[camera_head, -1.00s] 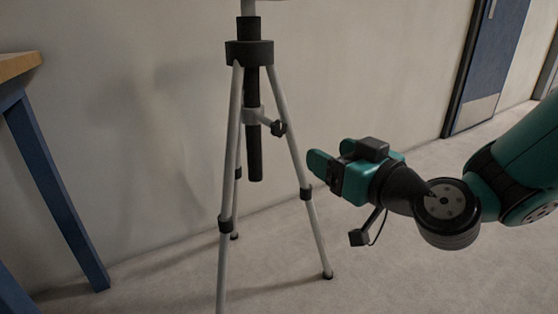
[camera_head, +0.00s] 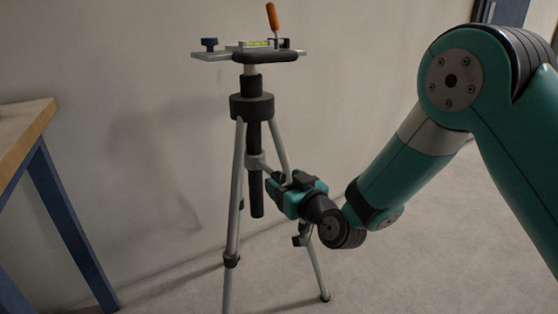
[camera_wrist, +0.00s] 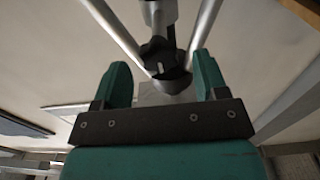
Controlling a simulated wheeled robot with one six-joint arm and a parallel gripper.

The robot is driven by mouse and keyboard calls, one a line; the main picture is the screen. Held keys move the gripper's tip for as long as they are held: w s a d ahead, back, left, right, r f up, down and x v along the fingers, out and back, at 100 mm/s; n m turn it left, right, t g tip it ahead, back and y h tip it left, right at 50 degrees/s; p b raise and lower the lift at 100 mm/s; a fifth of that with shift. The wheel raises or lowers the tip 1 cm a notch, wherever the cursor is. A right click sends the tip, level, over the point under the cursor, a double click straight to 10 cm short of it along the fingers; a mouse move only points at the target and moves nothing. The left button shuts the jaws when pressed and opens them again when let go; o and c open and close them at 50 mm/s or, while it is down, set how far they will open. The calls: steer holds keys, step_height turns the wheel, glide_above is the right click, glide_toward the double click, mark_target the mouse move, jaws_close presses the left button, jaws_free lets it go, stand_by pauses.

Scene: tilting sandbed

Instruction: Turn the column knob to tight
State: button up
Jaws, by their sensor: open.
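The column knob (camera_wrist: 158,57) is a dark lobed knob with a pale mark, on the tripod's centre column. In the wrist view it lies between and beyond the two green fingertips of my gripper (camera_wrist: 160,78), apart from both as far as I can tell. In the head view my gripper (camera_head: 279,183) is at the column's right side, by the side bracket, and hides most of the knob. The jaws are open. The tripod (camera_head: 237,190) stands upright with its legs spread.
On top of the tripod is a plate (camera_head: 215,56) with a level vial (camera_head: 258,43), a blue knob (camera_head: 209,43) and an orange-handled lever (camera_head: 272,17). A wooden table (camera_head: 22,135) stands at left. The wall is behind; the floor at right is clear.

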steer(key=shift+x, duration=1.45)
steer(key=shift+c, duration=0.2)
steer(key=c, duration=0.8)
steer(key=shift+c, duration=0.2)
